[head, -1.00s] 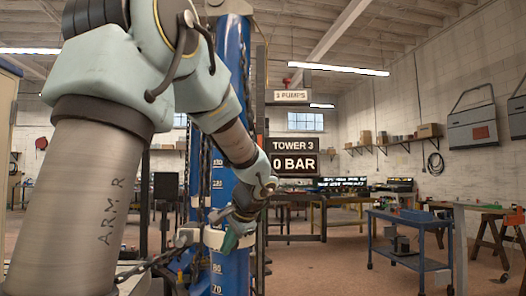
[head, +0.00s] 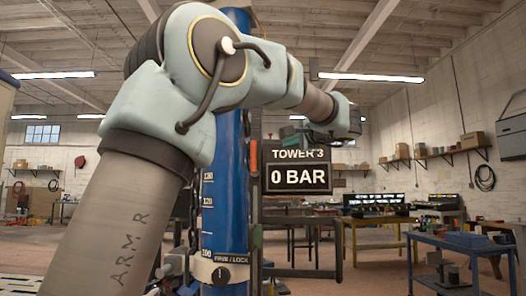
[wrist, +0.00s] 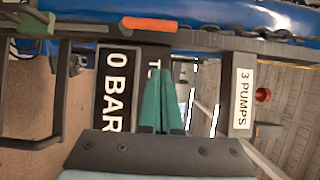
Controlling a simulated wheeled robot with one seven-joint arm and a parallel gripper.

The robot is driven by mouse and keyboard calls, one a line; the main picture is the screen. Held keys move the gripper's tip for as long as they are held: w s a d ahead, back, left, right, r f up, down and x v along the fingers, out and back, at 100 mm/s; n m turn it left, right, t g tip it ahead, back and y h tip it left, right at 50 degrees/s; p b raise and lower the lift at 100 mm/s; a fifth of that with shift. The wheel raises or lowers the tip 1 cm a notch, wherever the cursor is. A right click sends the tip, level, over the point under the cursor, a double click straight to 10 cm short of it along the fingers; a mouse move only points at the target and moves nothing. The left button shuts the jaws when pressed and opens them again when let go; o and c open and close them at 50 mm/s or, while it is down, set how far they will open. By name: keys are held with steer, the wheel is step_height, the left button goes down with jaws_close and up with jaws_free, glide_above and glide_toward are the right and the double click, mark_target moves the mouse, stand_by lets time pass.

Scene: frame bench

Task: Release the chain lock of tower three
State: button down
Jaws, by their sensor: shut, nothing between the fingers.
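Tower three is the blue column (head: 222,190) with white scale marks, standing in front of me in the head view. A pale collar (head: 205,270) rings it low down, marked FREE / LOCK, with a dark round knob (head: 221,276) below the lettering. I cannot tell which side the knob's white mark favours. Dark chain shows partly at the collar's left; my arm hides some of it. My gripper (head: 293,128) is raised right of the column, well above the collar. In the wrist view its green fingers (wrist: 161,100) are together and empty.
The sign (head: 298,178) reads TOWER 3, 0 BAR; it stands behind my fingers in the wrist view. There, a 3 PUMPS plate (wrist: 243,97) and an orange bar (wrist: 150,25) are near. A blue cart (head: 462,255) stands right; open floor lies between.

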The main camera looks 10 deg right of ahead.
steer(key=p, duration=0.5)
glide_toward(255, 158)
steer(key=w+d+r, duration=0.3)
steer(key=w, duration=0.2)
steer(key=w+a, duration=0.1)
steer(key=w+a+p, duration=0.1)
steer(key=a, duration=0.1)
steer(key=shift+f, duration=0.1)
